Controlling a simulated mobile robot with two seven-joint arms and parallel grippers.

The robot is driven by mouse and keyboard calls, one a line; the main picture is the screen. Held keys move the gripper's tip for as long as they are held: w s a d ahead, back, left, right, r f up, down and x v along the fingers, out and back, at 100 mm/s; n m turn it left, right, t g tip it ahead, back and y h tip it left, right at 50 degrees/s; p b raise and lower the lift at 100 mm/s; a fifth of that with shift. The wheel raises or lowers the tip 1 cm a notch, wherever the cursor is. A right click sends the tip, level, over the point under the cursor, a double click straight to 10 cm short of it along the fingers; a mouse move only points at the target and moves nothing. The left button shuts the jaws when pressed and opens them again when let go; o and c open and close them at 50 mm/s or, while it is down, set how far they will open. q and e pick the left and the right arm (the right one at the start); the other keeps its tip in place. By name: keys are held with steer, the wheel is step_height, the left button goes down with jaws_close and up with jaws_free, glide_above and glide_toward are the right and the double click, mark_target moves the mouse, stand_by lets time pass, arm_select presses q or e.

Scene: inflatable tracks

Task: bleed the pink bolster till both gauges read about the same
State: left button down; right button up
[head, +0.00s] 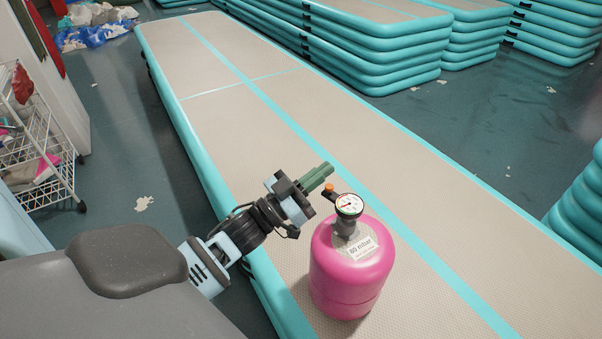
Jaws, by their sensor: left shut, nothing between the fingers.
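The pink bolster (348,274) stands upright on the beige and teal inflatable track. A round white gauge (349,205) with a red mark sits on its top, on a dark neck. A small orange part (329,187) sticks up beside the gauge. A label (359,248) on the bolster reads "80 mbar". My left gripper (323,174) is shut and empty. In the picture its green fingers lie just above and left of the gauge and near the orange part; I cannot tell whether they touch. Only one gauge is in view. My right gripper is not in view.
The long track (400,160) is otherwise clear. Stacked teal tracks (372,50) stand behind it, and more teal rolls (580,215) at the right edge. A white wire cart (35,150) stands at the left. Scraps litter the dark floor (120,110).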

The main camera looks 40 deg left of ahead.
mark_target(326, 189)
arm_select(q)
step_height(326, 189, down, 4)
steer(key=shift+f+b, duration=0.1)
steer(key=shift+b, duration=0.45)
step_height(326, 189, down, 2)
steer(key=shift+b, duration=0.45)
steer(key=shift+f, duration=0.3)
steer(key=shift+d, duration=0.1)
steer(key=shift+s+f, duration=0.1)
steer(key=shift+f, duration=0.05)
